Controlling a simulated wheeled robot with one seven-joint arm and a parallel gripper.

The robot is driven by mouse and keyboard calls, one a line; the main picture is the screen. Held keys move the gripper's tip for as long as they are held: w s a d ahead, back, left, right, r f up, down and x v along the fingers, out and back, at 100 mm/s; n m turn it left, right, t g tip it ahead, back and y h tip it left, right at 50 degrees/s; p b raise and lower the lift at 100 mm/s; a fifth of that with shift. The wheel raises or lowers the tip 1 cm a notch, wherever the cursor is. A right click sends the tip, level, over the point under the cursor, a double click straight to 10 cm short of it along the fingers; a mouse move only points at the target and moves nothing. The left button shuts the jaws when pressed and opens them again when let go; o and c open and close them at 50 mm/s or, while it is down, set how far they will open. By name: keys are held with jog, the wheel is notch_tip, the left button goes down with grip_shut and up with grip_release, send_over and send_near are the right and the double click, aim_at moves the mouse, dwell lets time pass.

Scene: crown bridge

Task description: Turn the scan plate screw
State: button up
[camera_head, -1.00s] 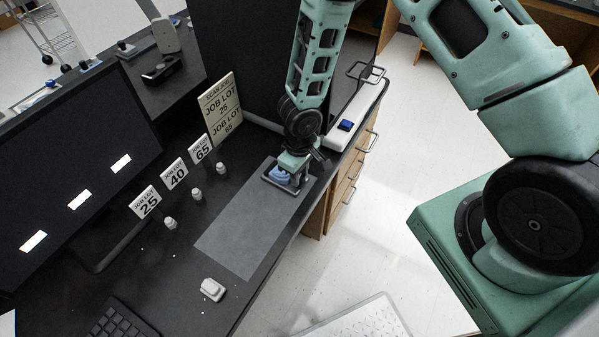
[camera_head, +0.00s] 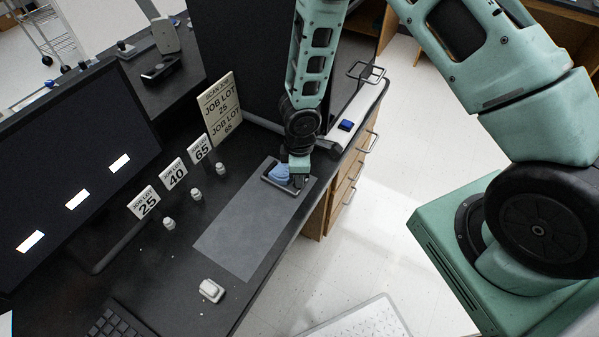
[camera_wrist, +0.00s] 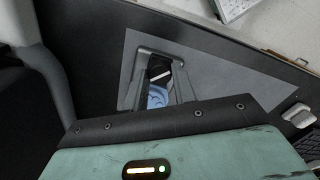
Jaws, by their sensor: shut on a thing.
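The scan plate (camera_head: 267,181) is a small dark rectangular tray at the far end of the grey mat, carrying a blue dental model (camera_head: 279,173). In the wrist view the blue model (camera_wrist: 157,97) shows partly, just beyond my gripper's body. My gripper (camera_head: 298,181) points down at the right side of the plate, beside the blue model. In the wrist view my gripper (camera_wrist: 157,80) reaches over the plate. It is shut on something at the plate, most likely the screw. The screw itself is hidden, so I cannot tell how far it is turned.
The grey mat (camera_head: 240,235) is mostly bare. Signs marked 25 (camera_head: 146,203), 40 (camera_head: 175,174) and 65 (camera_head: 200,149) stand left, with small pale pieces before them. A white piece (camera_head: 211,290) lies near the mat's near end. A monitor (camera_head: 75,170) stands left.

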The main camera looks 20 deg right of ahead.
jog(key=shift+n, duration=0.3)
jog(key=o, duration=1)
notch_tip(320, 180, up, 17)
jog(key=p, duration=0.1)
jog(key=shift+r+p, duration=0.2)
jog(key=shift+p, duration=0.15)
